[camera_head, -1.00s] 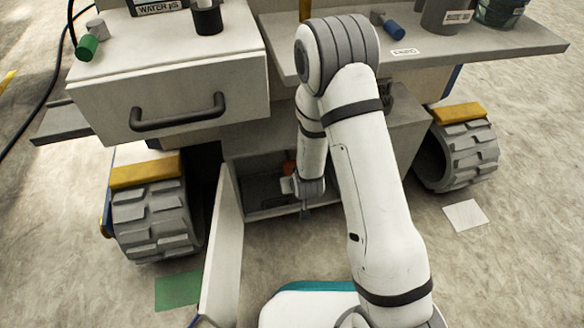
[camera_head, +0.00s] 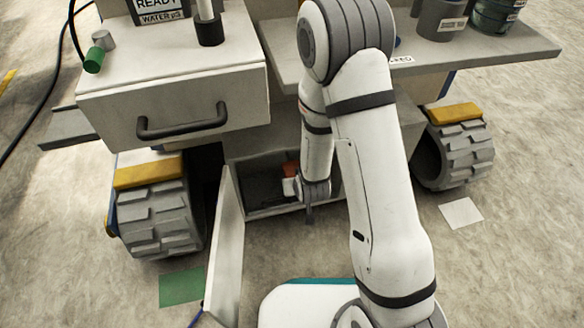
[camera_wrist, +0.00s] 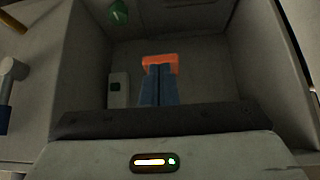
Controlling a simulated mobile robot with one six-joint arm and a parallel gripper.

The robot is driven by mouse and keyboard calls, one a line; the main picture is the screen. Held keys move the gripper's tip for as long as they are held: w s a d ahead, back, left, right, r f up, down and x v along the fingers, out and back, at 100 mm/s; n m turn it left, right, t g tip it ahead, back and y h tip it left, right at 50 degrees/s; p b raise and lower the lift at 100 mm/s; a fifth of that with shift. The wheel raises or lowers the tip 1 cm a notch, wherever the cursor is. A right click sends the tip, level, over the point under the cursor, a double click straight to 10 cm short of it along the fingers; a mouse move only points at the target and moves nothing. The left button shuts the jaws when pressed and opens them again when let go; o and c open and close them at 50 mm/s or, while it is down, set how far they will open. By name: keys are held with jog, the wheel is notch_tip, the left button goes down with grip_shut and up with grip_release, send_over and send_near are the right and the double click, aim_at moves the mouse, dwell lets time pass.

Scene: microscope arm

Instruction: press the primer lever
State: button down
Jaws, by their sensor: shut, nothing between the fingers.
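The orange lever (camera_wrist: 160,61) shows inside the open lower compartment in the wrist view; I take it to be the primer lever. My gripper (camera_wrist: 158,68) is shut, its two blue-grey fingers side by side. The fingertips overlap the middle of the orange piece, whose ends show on both sides. I cannot tell whether they touch it. In the head view, the orange lever (camera_head: 291,169) shows beside my wrist at the compartment opening. My fingers are hidden there.
Compartment walls enclose both sides. The open door (camera_head: 227,245) stands left of my arm. A drawer handle (camera_head: 182,122) juts out above left.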

jog(key=s+d+r+m+g, duration=0.1)
jog(key=s+d+r, duration=0.3)
jog(key=r, duration=0.4)
jog(key=s+d+r+g+h, duration=0.1)
jog(key=s+d+r+g, duration=0.2)
jog(key=s+d+r, duration=0.2)
jog(key=s+d+r+m+g, duration=0.1)
jog(key=s+d+r+g, duration=0.1)
jog(key=s+d+r, duration=0.3)
jog(key=s+r, duration=0.3)
jog(key=r, duration=0.4)
jog(key=shift+s+r+m+h, duration=0.2)
jog(key=shift+r+m+h, duration=0.1)
jog(key=shift+r, duration=0.1)
jog(key=shift+s, duration=0.1)
